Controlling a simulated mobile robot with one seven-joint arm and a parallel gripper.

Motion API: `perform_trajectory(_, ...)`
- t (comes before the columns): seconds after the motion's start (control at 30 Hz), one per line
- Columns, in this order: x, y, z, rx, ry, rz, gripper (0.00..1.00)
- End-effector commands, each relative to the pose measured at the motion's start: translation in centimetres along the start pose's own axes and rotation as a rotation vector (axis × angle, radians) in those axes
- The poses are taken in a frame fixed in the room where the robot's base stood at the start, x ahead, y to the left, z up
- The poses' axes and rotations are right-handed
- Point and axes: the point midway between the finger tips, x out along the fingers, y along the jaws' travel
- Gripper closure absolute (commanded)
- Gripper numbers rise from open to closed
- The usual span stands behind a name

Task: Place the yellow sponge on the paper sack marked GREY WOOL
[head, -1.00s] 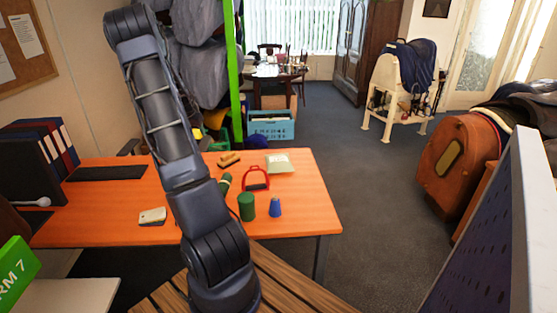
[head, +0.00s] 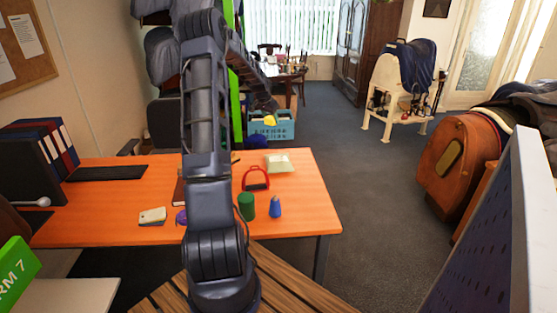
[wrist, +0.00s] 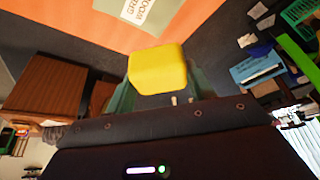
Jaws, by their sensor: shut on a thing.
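The yellow sponge (wrist: 158,69) is between my gripper's fingers in the wrist view. In the head view the sponge (head: 269,121) hangs in the air beyond the far edge of the orange table, and my gripper (head: 266,106) is just above it, small and partly hidden by my arm. The paper sack (head: 279,163) is a pale, flat packet near the table's far right corner. In the wrist view the sack (wrist: 110,5) is cut off by the top edge, its GREY WOOL label partly showing. The sponge is apart from the sack.
A blue crate (head: 284,130) is on the floor behind. The table's right edge strip is clear.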

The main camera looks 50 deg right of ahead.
Motion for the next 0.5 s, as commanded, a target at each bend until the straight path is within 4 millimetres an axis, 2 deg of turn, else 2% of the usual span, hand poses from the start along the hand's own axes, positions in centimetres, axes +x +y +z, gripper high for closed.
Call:
perform_trajectory(0.1,0.4,2.0,-1.4,0.026,-0.001,0.010,0.68)
perform_trajectory(0.23,0.8,3.0,-2.0,0.038,-0.002,0.016,0.68)
perform_trajectory(0.37,2.3,3.2,-1.5,0.040,-0.004,0.019,0.68)
perform_trajectory(0.5,5.1,3.2,-0.3,0.039,-0.004,0.019,0.68)
